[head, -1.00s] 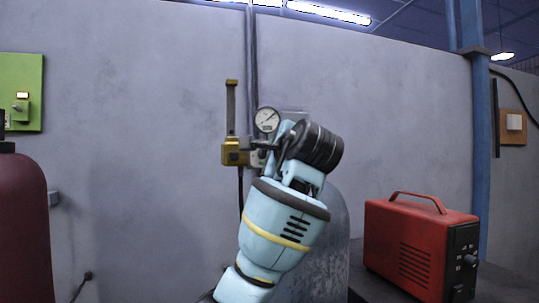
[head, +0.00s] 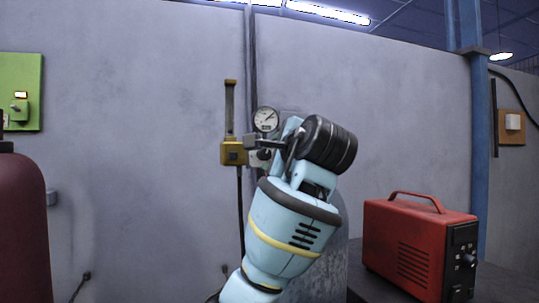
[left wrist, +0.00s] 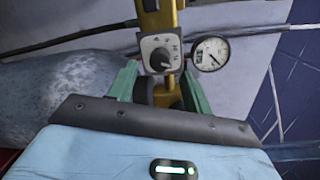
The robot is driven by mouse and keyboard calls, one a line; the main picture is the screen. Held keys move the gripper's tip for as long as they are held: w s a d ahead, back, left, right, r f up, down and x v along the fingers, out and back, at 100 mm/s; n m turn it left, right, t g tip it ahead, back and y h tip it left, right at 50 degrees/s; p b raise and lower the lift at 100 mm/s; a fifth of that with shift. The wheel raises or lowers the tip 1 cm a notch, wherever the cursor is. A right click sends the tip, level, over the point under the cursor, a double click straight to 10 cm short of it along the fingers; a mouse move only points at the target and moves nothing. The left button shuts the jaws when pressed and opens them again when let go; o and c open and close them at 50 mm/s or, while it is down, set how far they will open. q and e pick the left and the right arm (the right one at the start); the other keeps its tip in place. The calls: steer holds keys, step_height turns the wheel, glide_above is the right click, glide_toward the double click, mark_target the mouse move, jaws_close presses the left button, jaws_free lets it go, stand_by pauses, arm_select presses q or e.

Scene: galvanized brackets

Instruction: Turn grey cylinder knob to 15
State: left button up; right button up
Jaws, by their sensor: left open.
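The grey cylinder (head: 340,240) stands behind my left arm, which hides much of it. Its mottled side also shows in the left wrist view (left wrist: 55,95). A dark round knob (left wrist: 160,59) sits on a pale dial plate with several marks, too small to read surely. The knob's pale pointer slants towards the lower right in the left wrist view. My left gripper (left wrist: 158,78) is open, its green fingers on either side below the knob. I cannot tell whether they touch it. In the head view, my left gripper (head: 268,143) partly covers the knob area.
A round white gauge (head: 266,120) is beside the knob and shows in the left wrist view (left wrist: 210,53). A yellow fitting (head: 234,153) is to the left. A red box (head: 415,245) stands right, a dark red cylinder (head: 22,230) far left.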

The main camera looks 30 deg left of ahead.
arm_select(q)
steer(key=shift+v, duration=2.3)
